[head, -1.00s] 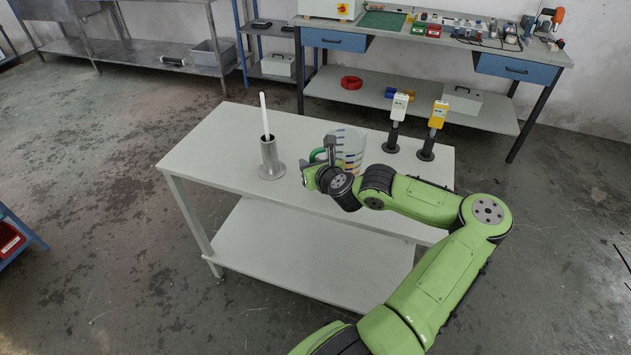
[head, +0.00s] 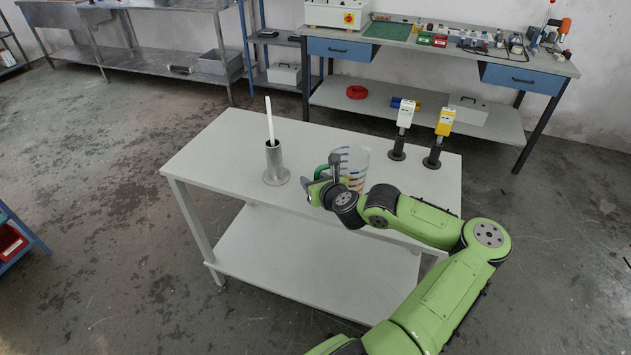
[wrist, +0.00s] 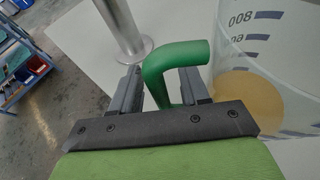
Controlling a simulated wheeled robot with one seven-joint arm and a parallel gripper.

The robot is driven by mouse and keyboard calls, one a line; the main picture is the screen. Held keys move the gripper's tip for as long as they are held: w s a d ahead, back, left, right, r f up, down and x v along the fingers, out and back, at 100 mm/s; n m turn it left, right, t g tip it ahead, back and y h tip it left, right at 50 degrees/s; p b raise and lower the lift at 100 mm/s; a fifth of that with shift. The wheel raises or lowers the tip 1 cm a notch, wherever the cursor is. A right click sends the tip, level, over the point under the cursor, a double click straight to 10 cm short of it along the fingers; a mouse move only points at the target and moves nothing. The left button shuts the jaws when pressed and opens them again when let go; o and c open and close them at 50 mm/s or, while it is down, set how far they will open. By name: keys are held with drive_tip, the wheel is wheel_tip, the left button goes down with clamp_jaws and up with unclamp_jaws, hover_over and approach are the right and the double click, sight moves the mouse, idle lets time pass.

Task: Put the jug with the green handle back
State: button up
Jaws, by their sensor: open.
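The clear jug (head: 355,164) with dark scale marks and a green handle (head: 322,171) stands on the white table (head: 222,150), partly hidden by my arm. In the wrist view the jug (wrist: 270,75) is at the right, with some yellowish content low inside. Its green handle (wrist: 180,58) reaches left from the jug to between my fingers. My gripper (wrist: 160,85) is open, one finger on each side of the handle. In the head view my gripper (head: 325,180) is at the handle side of the jug.
A metal cylinder holder (head: 275,165) with a white stick (head: 269,118) stands left of the jug, close to my gripper. Two pipettes on black stands, one white (head: 404,115) and one yellow (head: 445,122), stand at the table's right back. The table's left part is clear.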

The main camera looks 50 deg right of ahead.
drive_tip(key=shift+s+a+r, duration=0.1)
drive_tip(key=shift+s+r, duration=0.1)
drive_tip(key=shift+r, duration=0.1)
drive_tip(key=p+v, duration=0.4)
drive_tip(key=v, duration=0.7)
drive_tip(key=a+f+n+g+y, duration=0.3)
drive_tip(key=a+n+g, duration=0.1)
drive_tip(key=a+n, duration=0.4)
drive_tip(key=a+f+n+g+y, duration=0.2)
drive_tip(key=a+f+n+g, duration=0.15)
drive_tip(key=a+n, duration=0.45)
drive_tip(key=s+a+r+n, duration=0.4)
drive_tip(key=r+n, duration=0.3)
drive_tip(key=n, duration=0.1)
drive_tip(key=s+a+r+n, duration=0.4)
drive_tip(key=r+n, duration=0.3)
drive_tip(key=n, duration=0.1)
drive_tip(key=s+a+r+n, duration=0.4)
drive_tip(key=a+r+n, duration=0.1)
drive_tip(key=r+n, duration=0.2)
drive_tip(key=shift+s+r+n, duration=0.25)
drive_tip(key=shift+r+n, duration=0.15)
drive_tip(key=shift+n, duration=0.4)
